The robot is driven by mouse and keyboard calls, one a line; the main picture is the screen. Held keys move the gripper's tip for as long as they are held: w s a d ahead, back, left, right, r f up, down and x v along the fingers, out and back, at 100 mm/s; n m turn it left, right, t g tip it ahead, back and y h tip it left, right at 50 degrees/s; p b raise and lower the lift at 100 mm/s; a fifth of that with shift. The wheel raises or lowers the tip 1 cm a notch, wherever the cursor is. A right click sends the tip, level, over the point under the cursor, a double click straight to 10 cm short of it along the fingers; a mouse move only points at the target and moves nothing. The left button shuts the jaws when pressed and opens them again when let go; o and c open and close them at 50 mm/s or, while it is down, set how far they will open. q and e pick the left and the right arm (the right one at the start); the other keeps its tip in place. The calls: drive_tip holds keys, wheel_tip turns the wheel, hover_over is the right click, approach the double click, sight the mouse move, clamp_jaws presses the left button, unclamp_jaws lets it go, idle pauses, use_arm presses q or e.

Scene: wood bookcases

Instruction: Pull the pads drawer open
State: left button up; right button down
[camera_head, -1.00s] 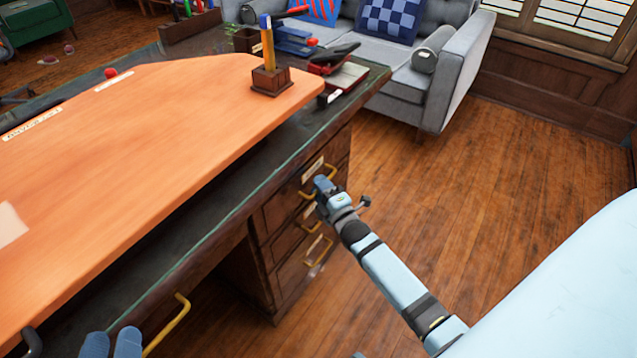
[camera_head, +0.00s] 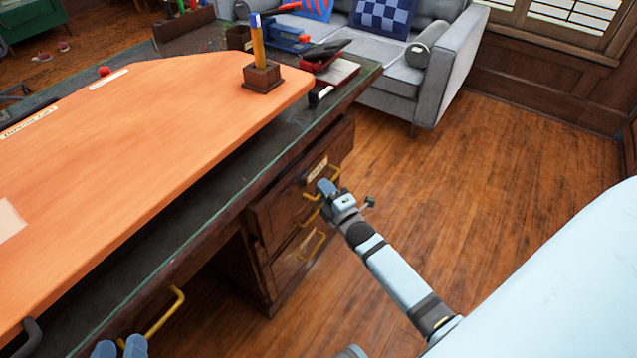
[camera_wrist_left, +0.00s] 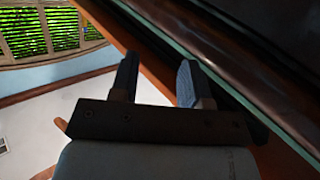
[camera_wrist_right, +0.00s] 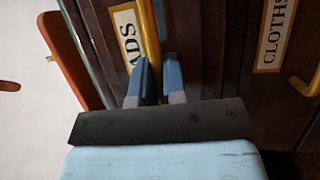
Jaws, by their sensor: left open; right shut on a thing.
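The pads drawer (camera_head: 282,208) is the top drawer of the desk's right-hand pedestal; its front stands a little out from the desk. In the right wrist view its label (camera_wrist_right: 128,38) shows the letters "ADS". My right gripper (camera_head: 327,188) is shut on its yellow handle (camera_wrist_right: 149,35), which runs between the fingers (camera_wrist_right: 158,80). The fingers hide part of the handle, and the inside of the drawer is not visible. My left gripper (camera_head: 121,346) is open and empty at the desk's near edge, beside another yellow handle (camera_head: 166,314); its spread fingers show in the left wrist view (camera_wrist_left: 155,85).
The cloths drawer label (camera_wrist_right: 273,35) shows beside the pads drawer. Lower drawers with yellow handles (camera_head: 312,246) sit beneath. A pencil holder (camera_head: 263,76) and a stapler (camera_head: 322,56) stand on the desktop. The wooden floor (camera_head: 480,170) right of the desk is clear up to the grey sofa (camera_head: 385,75).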

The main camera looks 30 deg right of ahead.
use_arm(q)
drive_tip(key=s+a+f+g+y+p, duration=0.2)
drive_tip(key=s+a+f+g+p, duration=0.1)
drive_tip(key=f+p, duration=0.3)
drive_tip(key=shift+s+a+g+y+p, duration=0.15)
drive_tip(key=shift+a+g+y+p, duration=0.3)
drive_tip(key=shift+p, duration=0.35)
use_arm(e)
drive_tip(key=s+d, duration=0.4)
drive_tip(key=s, duration=0.5)
drive_tip(key=s+d, duration=0.3)
drive_tip(key=s, duration=0.6)
drive_tip(key=s+d, duration=0.4)
drive_tip(key=s, duration=0.5)
drive_tip(key=shift+s+d, duration=0.3)
drive_tip(key=shift+s, duration=0.05)
use_arm(q)
drive_tip(key=shift+d+r, duration=0.1)
drive_tip(key=shift+r, duration=0.2)
use_arm(e)
drive_tip(key=c, duration=1.2)
unclamp_jaws()
